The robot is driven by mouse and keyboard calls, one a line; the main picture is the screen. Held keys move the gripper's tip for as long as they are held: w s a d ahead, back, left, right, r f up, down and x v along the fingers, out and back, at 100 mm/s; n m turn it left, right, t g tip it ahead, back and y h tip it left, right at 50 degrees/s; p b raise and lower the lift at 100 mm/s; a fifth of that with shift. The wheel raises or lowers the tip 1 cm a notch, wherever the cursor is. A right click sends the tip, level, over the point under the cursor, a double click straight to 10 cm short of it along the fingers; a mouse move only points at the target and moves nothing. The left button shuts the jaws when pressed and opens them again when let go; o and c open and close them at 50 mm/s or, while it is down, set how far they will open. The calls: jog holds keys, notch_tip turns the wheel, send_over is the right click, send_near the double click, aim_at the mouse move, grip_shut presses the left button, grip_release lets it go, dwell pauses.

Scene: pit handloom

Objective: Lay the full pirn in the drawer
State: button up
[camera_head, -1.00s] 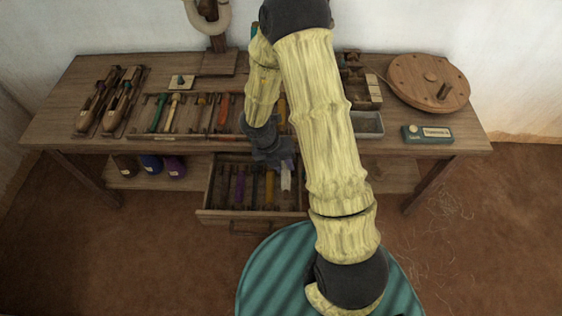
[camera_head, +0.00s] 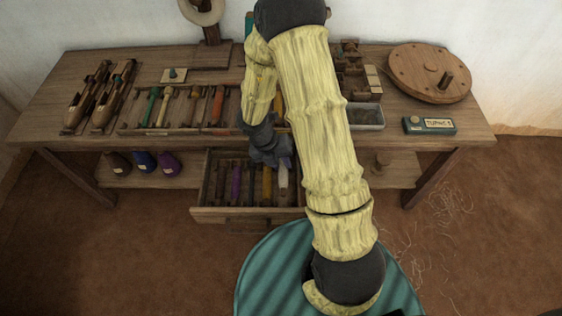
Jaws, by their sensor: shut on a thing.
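The drawer (camera_head: 247,213) under the bench is pulled open, with several pirns lying in it side by side. A purple pirn (camera_head: 236,184) and an ochre pirn (camera_head: 267,185) are among them. My gripper (camera_head: 281,163) is over the right part of the drawer, its dark fingers pointing down. It is shut on a pale, whitish pirn (camera_head: 283,177), which shows just below the fingers, low at the drawer. The fingers hide its upper end, and I cannot tell whether it touches the drawer floor.
On the bench (camera_head: 55,108) stand a rack of coloured pirns (camera_head: 150,108), two shuttles (camera_head: 110,96), a round wooden disc (camera_head: 428,72), a grey tray (camera_head: 367,116) and a labelled box (camera_head: 430,126). Bottles (camera_head: 143,161) sit on the shelf below. My arm hides the bench's middle.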

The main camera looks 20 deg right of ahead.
aim_at(280, 169)
jog(key=shift+w+f+b, duration=0.15)
jog(key=shift+f+b, duration=1.6)
jog(key=shift+f, duration=0.4)
jog(key=shift+b+x, duration=0.45)
jog(key=shift+x, duration=0.4)
jog(key=shift+a+f, duration=0.3)
jog(key=o, duration=1.4)
jog(key=shift+c, duration=0.2)
jog(key=shift+r, duration=0.15)
